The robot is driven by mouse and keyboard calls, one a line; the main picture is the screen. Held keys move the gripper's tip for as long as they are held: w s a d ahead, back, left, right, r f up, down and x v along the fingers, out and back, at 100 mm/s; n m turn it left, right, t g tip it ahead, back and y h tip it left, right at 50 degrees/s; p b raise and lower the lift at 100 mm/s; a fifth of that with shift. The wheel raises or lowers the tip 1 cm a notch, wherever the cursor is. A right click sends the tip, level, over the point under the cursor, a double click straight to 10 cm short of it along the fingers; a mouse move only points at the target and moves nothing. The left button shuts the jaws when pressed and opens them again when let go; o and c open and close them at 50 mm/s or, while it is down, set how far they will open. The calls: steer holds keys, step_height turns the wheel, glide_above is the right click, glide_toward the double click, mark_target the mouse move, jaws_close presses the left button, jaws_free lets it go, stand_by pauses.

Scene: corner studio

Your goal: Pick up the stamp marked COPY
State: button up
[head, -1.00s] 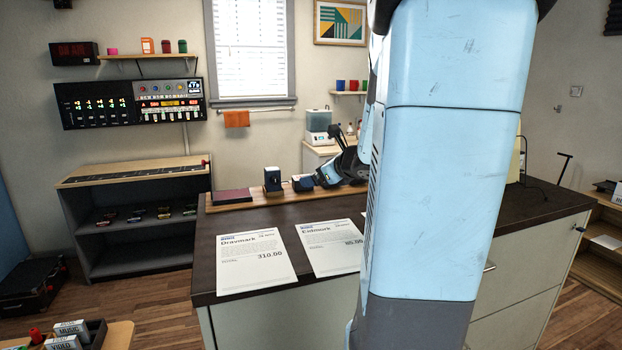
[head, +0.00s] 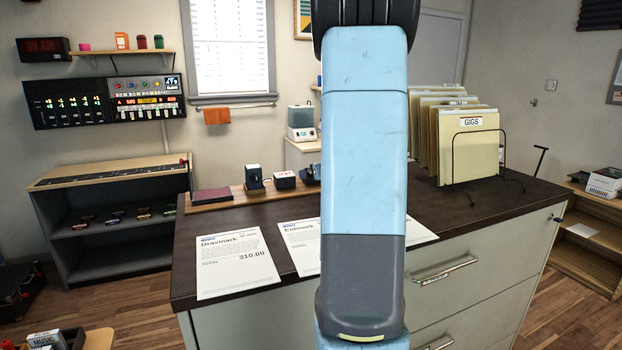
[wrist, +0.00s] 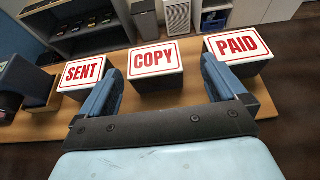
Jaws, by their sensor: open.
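The COPY stamp (wrist: 155,57), a dark block with a white, red-lettered top plate, stands in the wrist view between the SENT stamp (wrist: 84,73) and the PAID stamp (wrist: 237,45). All three are on a wooden board (wrist: 190,102). My gripper (wrist: 161,78) is open and empty. In the picture, its fingers lie to the left and right of the COPY stamp's lower part; I cannot tell if they touch it. In the head view small dark stamps (head: 284,181) show on the board, labels unreadable; my arm hides the gripper.
Printed sheets (head: 237,262) lie on the dark counter (head: 450,215). A wire rack of folders (head: 465,145) stands at the right. A dark blue and black object (wrist: 30,85) sits left of the SENT stamp. A grey shelf unit (head: 110,220) stands beyond the counter at left.

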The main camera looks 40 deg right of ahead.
steer(key=shift+a+x, duration=0.15)
steer(key=shift+x, duration=1.35)
steer(key=shift+a+x, duration=0.15)
steer(key=shift+x, duration=1.4)
steer(key=c, duration=1.1)
steer(key=shift+o, duration=0.2)
steer(key=shift+w+r, duration=0.1)
steer(key=shift+r, duration=0.4)
step_height(320, 180, up, 3)
steer(key=shift+f, duration=0.2)
steer(key=s+a+r, duration=0.9)
steer(key=s, duration=0.1)
steer(key=shift+s+r, duration=0.2)
steer(key=shift+s, duration=0.15)
